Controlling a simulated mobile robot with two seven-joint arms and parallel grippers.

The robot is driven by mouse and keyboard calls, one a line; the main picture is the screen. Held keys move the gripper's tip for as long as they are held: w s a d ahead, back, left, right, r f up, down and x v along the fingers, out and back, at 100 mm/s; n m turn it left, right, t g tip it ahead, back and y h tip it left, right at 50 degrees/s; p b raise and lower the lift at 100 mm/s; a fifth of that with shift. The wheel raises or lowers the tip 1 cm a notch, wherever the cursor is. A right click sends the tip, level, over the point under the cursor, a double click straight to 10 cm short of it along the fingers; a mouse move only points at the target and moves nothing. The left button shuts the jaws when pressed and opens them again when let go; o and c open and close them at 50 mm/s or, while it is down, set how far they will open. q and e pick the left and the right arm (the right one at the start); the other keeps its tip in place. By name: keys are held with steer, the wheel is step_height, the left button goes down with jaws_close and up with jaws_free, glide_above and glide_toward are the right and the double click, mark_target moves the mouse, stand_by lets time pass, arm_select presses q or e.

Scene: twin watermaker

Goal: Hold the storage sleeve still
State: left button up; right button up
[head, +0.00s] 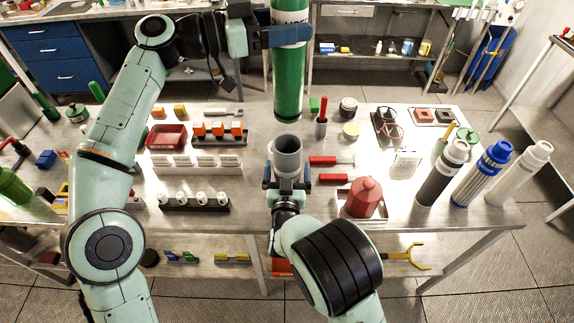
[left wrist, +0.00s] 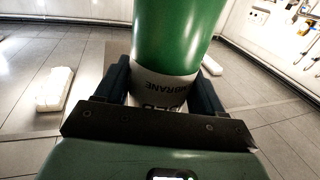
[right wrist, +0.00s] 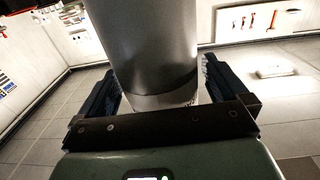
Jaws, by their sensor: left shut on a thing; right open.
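The storage sleeve (head: 287,163) is a grey upright tube with an open top at the middle of the bench. My right gripper (head: 286,183) is open, with its fingers on either side of the sleeve. The sleeve stands between both fingers in the right wrist view (right wrist: 155,45); contact is not clear. My left gripper (head: 287,36) is shut on a green cylinder (head: 288,85) with a white label band. The cylinder hangs upright, its lower end just above the sleeve's mouth in the head view. The label reads "MEMBRANE" in the left wrist view (left wrist: 165,85). The sleeve's base is hidden.
Red-handled tools (head: 331,160) and a red container (head: 364,198) lie right of the sleeve. White racks (head: 195,165) and a dark rack of white parts (head: 194,203) are left. Several tall cylinders (head: 440,175) stand at the bench's right end.

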arm_select(q)
steer(key=shift+r, duration=0.15)
arm_select(e)
steer(key=shift+w, duration=0.2)
steer(key=shift+c, duration=0.3)
steer(key=c, duration=1.1)
steer(key=shift+c, duration=0.2)
steer(key=o, duration=1.2)
steer(key=c, duration=1.2)
arm_select(q)
steer(key=shift+s+m+g, duration=0.1)
steer(key=shift+m+g, duration=0.2)
steer(key=shift+g, duration=0.1)
